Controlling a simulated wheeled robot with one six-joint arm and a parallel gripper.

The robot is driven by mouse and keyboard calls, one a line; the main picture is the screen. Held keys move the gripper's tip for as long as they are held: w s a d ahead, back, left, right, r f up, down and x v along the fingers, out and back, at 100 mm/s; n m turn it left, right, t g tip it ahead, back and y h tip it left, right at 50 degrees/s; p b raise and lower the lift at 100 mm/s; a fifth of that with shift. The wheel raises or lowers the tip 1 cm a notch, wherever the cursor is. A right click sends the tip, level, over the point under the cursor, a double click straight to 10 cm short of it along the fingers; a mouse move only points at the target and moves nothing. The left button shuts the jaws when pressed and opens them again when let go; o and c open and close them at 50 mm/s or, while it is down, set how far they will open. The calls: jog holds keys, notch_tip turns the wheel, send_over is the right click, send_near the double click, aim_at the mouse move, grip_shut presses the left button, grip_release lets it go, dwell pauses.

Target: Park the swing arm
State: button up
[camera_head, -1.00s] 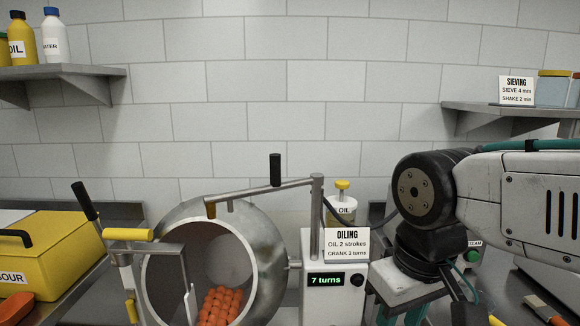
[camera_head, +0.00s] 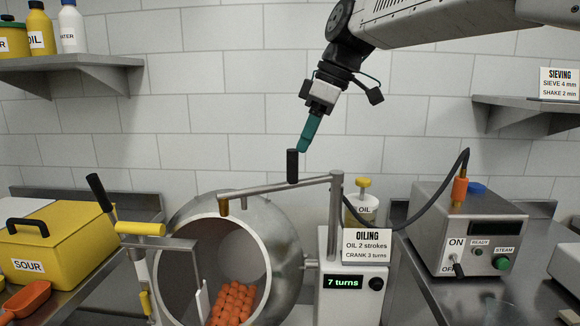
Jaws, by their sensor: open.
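The swing arm (camera_head: 265,190) is a grey bar that reaches left from an upright post (camera_head: 336,215). Its brass-tipped end (camera_head: 224,207) hangs in front of the drum's (camera_head: 285,250) open mouth. A black upright handle (camera_head: 292,167) stands on the bar. My gripper (camera_head: 304,146) has teal fingers and points down just above and slightly right of the handle's top. It is open and seems empty; the fingers overlap from this side, so their gap and any contact with the handle are hard to tell. Orange gummies (camera_head: 232,303) lie in the drum.
An oiling box (camera_head: 352,300) reads "7 turns" and bears the OILING sign (camera_head: 367,245), with a yellow-capped oil bottle (camera_head: 363,205) behind. A steam unit (camera_head: 470,235) with a dark hose stands right.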

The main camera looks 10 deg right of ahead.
aim_at(290, 181)
jog(key=x, duration=0.5)
jog(key=w+x, duration=0.1)
jog(key=x, duration=0.1)
jog(key=shift+w+a+f, duration=0.1)
jog(key=shift+a+f, duration=0.1)
jog(key=shift+a, duration=0.25)
grip_shut()
